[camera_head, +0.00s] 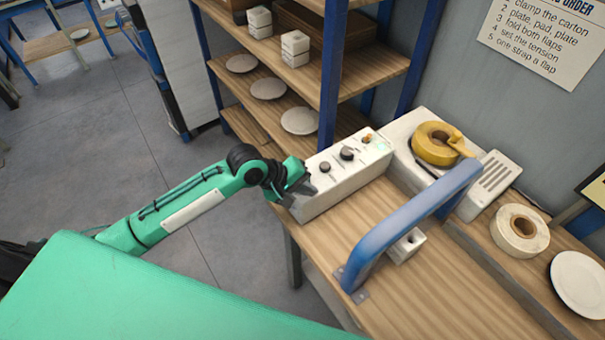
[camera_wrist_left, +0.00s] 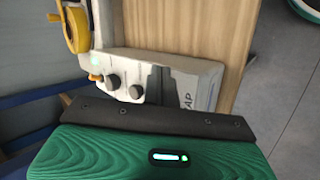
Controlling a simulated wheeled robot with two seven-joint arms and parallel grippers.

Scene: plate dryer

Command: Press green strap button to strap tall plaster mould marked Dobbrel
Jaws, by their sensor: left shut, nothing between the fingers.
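My left gripper (camera_head: 302,180) is shut and empty, at the near left end of the white control box (camera_head: 345,180). In the left wrist view its dark fingers (camera_wrist_left: 157,86) overlap the box (camera_wrist_left: 195,85), beside partly hidden lettering ending in "AP". I cannot tell whether they touch it. No green strap button shows; the gripper covers that end. The box top carries two dark knobs (camera_head: 347,154), an orange switch (camera_head: 367,139) and a pale green light (camera_head: 382,147). A small white block (camera_head: 407,246) sits under the blue arch (camera_head: 400,230). I cannot make out a mould marked Dobbrel.
A yellow strap roll (camera_head: 437,143) sits on a white machine behind the arch. A white roll (camera_head: 519,231) and a plate (camera_head: 580,284) lie at right. Shelves (camera_head: 375,70) behind hold plates and stacked white blocks (camera_head: 295,48). The bench (camera_head: 440,300) front is clear.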

